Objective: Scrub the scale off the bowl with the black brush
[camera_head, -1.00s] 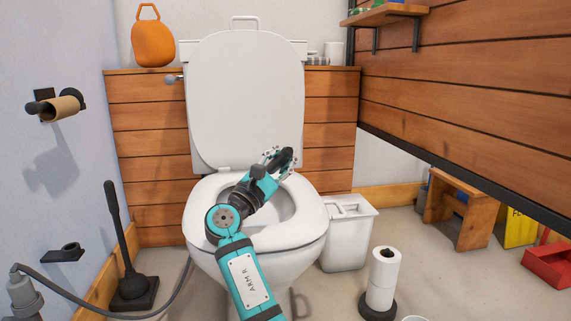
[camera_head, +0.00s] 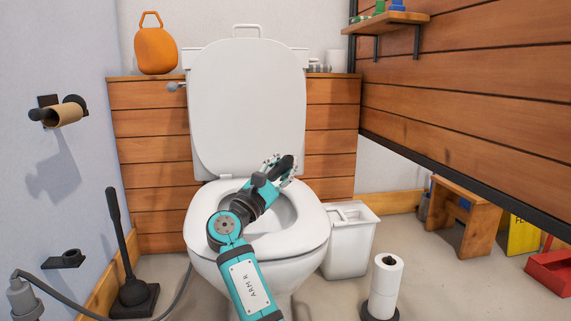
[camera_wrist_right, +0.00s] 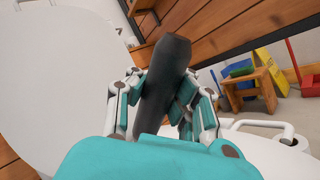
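The white toilet bowl (camera_head: 310,240) stands in the middle of the head view with its lid (camera_head: 247,105) raised. My right gripper (camera_head: 283,168) is over the back right part of the bowl opening. It is shut on a dark handle, which I take to be the black brush (camera_head: 287,164). In the right wrist view the black handle (camera_wrist_right: 163,85) stands tilted between both fingers of the gripper (camera_wrist_right: 160,100). The brush head is hidden, and no scale can be made out inside the bowl. My left gripper is in neither view.
A white bin (camera_head: 350,245) stands right of the bowl. A toilet roll stand (camera_head: 385,280) is at the front right. A black plunger (camera_head: 130,285) stands at the left. A wooden stool (camera_head: 465,210) and red dustpan (camera_head: 550,272) are far right.

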